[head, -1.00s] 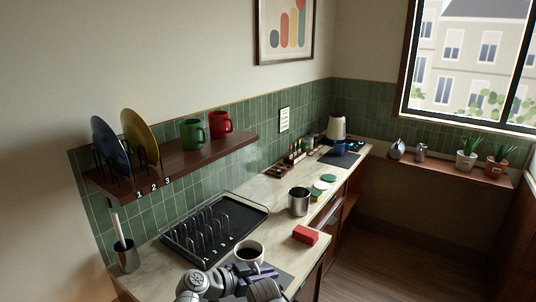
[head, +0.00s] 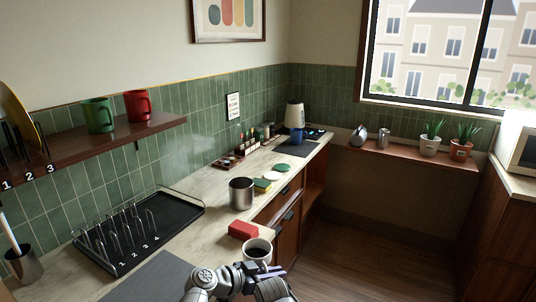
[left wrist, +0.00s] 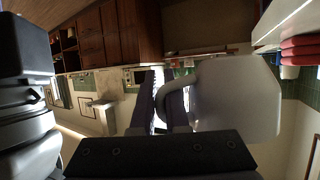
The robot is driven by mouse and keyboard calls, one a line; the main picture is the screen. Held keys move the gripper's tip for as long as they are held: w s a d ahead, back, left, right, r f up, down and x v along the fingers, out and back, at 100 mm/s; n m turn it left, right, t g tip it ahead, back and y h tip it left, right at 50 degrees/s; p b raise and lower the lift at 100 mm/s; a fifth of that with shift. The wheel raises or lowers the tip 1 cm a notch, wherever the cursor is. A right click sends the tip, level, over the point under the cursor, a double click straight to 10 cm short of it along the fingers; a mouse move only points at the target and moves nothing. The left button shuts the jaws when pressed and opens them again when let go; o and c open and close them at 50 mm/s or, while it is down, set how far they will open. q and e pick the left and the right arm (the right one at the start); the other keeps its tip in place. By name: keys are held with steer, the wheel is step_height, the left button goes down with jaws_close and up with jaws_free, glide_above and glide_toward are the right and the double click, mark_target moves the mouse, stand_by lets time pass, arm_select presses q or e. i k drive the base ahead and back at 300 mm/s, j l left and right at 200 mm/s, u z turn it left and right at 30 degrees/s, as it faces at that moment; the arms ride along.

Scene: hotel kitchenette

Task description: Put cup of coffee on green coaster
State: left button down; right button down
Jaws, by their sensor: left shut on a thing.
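The white cup of dark coffee (head: 257,247) is upright in my left gripper (head: 262,269), low in the head view near the counter's front edge. In the left wrist view the cup (left wrist: 238,100) is a large pale shape at the right, and the fingers (left wrist: 160,108) are closed on its handle (left wrist: 172,88). My right gripper is not seen.
A red block (head: 243,230) lies just behind the cup. A steel canister (head: 241,194) stands between the cup and the coasters. A black dish rack (head: 180,205) is at the left. A wooden box (head: 227,162), a blue mug (head: 296,135) and a kettle (head: 294,114) stand farther back.

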mark_target(285, 166)
steer(key=i+l, duration=0.3)
steer(key=l, duration=0.15)
steer(key=i+l, duration=0.35)
steer(key=i+l+u, duration=0.1)
steer(key=i+l, duration=0.2)
steer(key=l, duration=0.2)
steer(key=i+l, duration=0.65)
steer(key=l, duration=0.25)
steer(key=i+l+u, duration=0.1)
steer(key=i+l, duration=0.2)
steer(key=l, duration=0.15)
